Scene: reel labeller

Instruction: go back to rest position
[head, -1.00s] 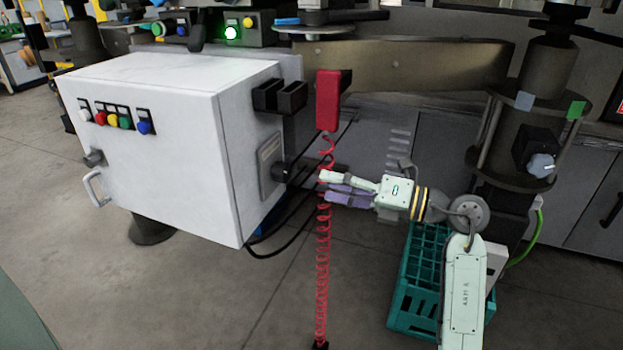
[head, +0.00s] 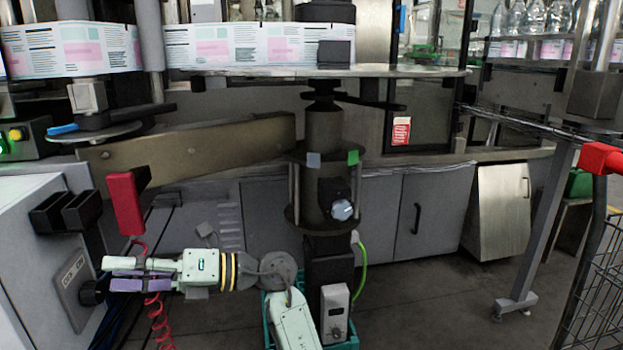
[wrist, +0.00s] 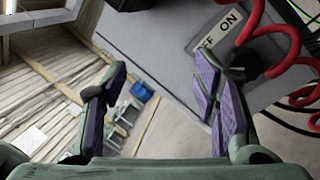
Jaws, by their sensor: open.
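My gripper (head: 108,275) is at the lower left of the head view, reaching left from my arm. Its fingers are spread apart with nothing between them. Its tips are close to the black rotary knob (head: 92,292) on the white cabinet's (head: 22,235) side; I cannot tell whether they touch. In the wrist view, my open gripper (wrist: 160,92) has purple finger pads. The OFF/ON plate (wrist: 217,30) and the dark knob (wrist: 243,62) lie beyond the right finger, and the knob is partly behind a red coiled cord.
A red pendant (head: 125,203) hangs just above my gripper, and its coiled red cord (head: 160,325) passes beside the fingers. A dark column (head: 324,190) and a teal crate (head: 350,346) are near my arm. A cart (head: 600,270) stands at right. Floor is open at centre right.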

